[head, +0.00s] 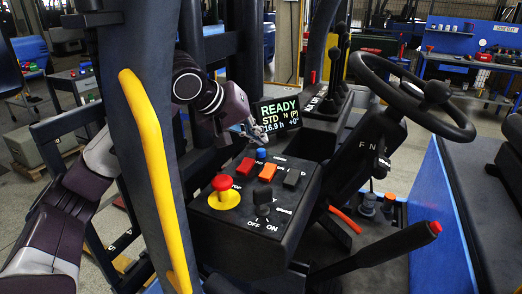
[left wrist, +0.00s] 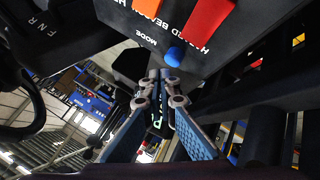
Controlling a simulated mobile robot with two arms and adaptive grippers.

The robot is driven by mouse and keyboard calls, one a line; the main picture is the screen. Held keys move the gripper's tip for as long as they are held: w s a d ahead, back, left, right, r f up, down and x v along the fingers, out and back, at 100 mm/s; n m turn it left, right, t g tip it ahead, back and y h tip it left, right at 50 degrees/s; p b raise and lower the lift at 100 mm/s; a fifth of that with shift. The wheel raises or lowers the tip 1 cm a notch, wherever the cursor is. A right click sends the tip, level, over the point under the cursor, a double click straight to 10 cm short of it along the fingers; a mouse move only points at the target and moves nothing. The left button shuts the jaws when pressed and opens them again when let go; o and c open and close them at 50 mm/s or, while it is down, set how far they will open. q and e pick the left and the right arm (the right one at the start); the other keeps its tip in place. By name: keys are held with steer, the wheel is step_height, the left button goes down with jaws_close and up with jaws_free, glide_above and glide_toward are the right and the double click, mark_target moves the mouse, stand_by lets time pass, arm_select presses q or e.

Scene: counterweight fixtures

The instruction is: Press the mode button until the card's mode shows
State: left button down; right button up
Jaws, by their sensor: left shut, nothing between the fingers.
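The blue mode button (head: 261,153) sits at the back edge of the black console (head: 230,228). In the left wrist view the blue button (left wrist: 175,55) is beside the MODE label. My left gripper (head: 259,133) is shut and empty, just behind and above the button in the head view. In the left wrist view its closed tips (left wrist: 161,75) are close to the button; I cannot tell if they touch it. The display (head: 279,113) reads READY, STD, N (P), 16.9 h, +0°; the gripper is near its left edge. I make out no card.
The console also has a red switch (head: 245,166), an orange switch (head: 267,172), a dark switch (head: 291,178), a black knob (head: 263,203) and a red emergency stop (head: 222,184). A post with a yellow handle (head: 150,150) stands before my left arm. A steering wheel (head: 460,122) is at right.

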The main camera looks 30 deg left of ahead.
mark_target(259, 151)
stand_by(0.6)
arm_select(q)
steer(key=shift+f+b, duration=0.3)
steer(key=shift+f, duration=0.1)
steer(key=shift+f+b, duration=0.75)
steer(key=shift+f, duration=0.2)
stand_by(0.9)
steer(key=shift+r, duration=0.1)
steer(key=shift+r+p, duration=1.15)
steer(key=shift+r, duration=0.1)
step_height(259, 151, up, 5)
steer(key=p, duration=0.4)
